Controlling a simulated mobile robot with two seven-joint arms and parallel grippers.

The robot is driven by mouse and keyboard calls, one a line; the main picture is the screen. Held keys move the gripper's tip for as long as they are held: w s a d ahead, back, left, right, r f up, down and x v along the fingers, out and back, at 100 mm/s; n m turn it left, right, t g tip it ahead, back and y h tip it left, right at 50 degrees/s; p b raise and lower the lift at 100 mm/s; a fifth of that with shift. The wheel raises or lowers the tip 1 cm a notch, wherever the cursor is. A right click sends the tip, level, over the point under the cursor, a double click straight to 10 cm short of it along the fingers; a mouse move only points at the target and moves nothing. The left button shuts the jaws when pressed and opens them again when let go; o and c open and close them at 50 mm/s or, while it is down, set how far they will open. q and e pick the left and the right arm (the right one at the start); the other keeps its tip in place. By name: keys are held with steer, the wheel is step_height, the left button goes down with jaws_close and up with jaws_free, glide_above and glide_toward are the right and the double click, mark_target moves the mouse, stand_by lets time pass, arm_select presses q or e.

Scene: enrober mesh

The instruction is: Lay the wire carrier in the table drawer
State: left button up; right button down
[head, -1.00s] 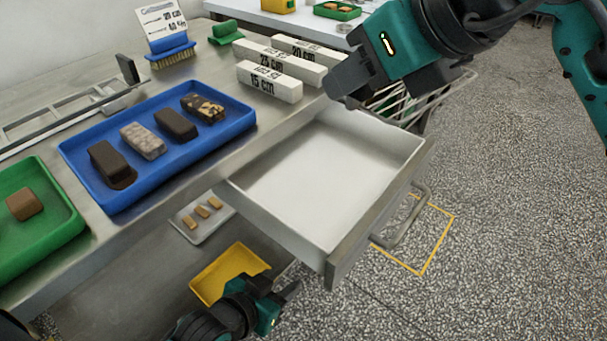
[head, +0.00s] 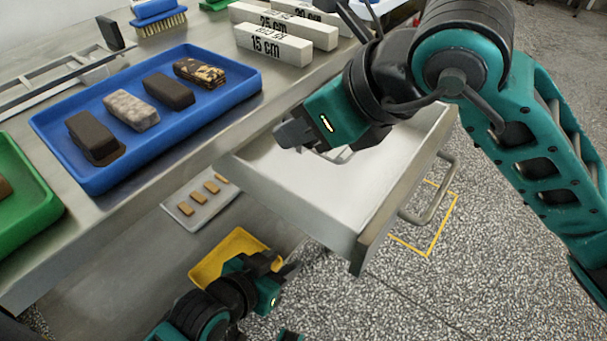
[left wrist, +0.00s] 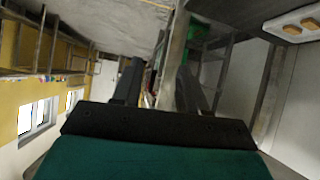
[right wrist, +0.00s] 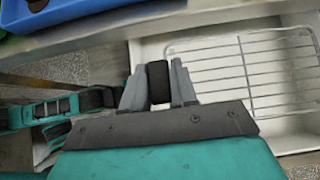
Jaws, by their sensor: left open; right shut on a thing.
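The wire carrier (right wrist: 255,68), a pale metal grid with a dark grip block (right wrist: 158,82), shows in the right wrist view. My right gripper (head: 288,136) is shut on that block. In the right wrist view the grid lies over the white drawer floor, within the drawer outline; I cannot tell whether it touches the floor. In the head view my right gripper and arm hide most of it. The table drawer (head: 290,185) is pulled open. My left gripper (head: 288,270) is open and empty, low in front of the table beside the drawer.
On the steel table stand a blue tray (head: 75,180) with several bars, a green tray (head: 45,215) and white length blocks (head: 272,44). Under the table are a small tray with biscuits (head: 190,214) and a yellow bin (head: 200,268). The drawer handle (head: 430,205) sticks out in front.

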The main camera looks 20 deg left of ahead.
mark_target(302, 151)
step_height(302, 151, down, 4)
steer(key=shift+r, duration=0.2)
step_height(302, 151, down, 4)
steer(key=shift+f+b, duration=0.1)
steer(key=shift+b, duration=0.75)
steer(key=shift+f, duration=0.15)
arm_select(q)
steer(key=shift+w+d+f, duration=0.25)
steer(key=shift+w, duration=0.05)
arm_select(e)
steer(key=c, duration=0.9)
jaws_free()
arm_select(q)
steer(key=shift+f, duration=0.1)
